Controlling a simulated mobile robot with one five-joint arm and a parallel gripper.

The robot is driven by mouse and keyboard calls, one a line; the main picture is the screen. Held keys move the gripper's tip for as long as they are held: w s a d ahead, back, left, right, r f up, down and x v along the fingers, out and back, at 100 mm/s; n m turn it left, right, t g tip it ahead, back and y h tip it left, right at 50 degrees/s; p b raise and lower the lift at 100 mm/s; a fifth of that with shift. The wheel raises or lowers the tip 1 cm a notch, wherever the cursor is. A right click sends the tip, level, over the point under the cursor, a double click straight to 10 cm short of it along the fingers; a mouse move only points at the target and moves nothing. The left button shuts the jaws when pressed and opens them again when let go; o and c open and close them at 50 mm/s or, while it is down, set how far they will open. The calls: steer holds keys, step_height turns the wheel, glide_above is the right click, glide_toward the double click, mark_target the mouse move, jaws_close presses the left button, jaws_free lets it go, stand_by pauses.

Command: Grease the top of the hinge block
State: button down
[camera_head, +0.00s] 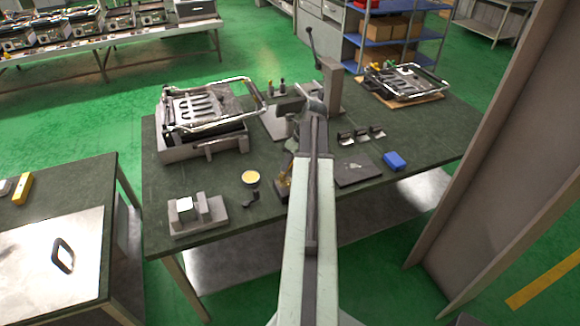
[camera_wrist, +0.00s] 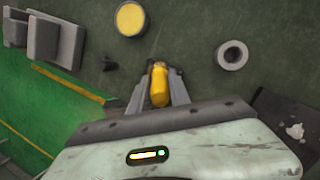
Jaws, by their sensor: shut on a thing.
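My gripper (camera_wrist: 158,88) is shut on a yellow rounded handle (camera_wrist: 160,86), seen end-on between the fingers in the wrist view. The tool's lower end is hidden, so I cannot tell whether it bears grease. A round tin of yellow grease (camera_head: 250,177) stands on the workbench left of my arm; it also shows at the top of the wrist view (camera_wrist: 130,18). A grey stepped block (camera_head: 205,215), probably the hinge block, sits near the bench's front left, with a pale piece on it. It shows at the wrist view's upper left (camera_wrist: 58,38), apart from my gripper.
The green-topped workbench (camera_head: 165,187) carries a heating-element assembly (camera_head: 203,115) at the back left and a blue block (camera_head: 395,161) at the right. A grey ring (camera_wrist: 232,55) stands right of my gripper. A dark plate (camera_head: 357,170) lies right of my arm.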

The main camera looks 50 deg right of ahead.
steer(key=s+a, duration=0.4)
steer(key=s, duration=0.3)
steer(key=shift+a, duration=0.15)
stand_by(0.6)
step_height(320, 180, up, 6)
steer(key=p, duration=0.5)
steer(key=shift+w+p, duration=0.1)
steer(key=shift+p, duration=0.25)
step_height(320, 180, up, 3)
steer(key=p, duration=0.3)
steer(key=shift+f, duration=0.1)
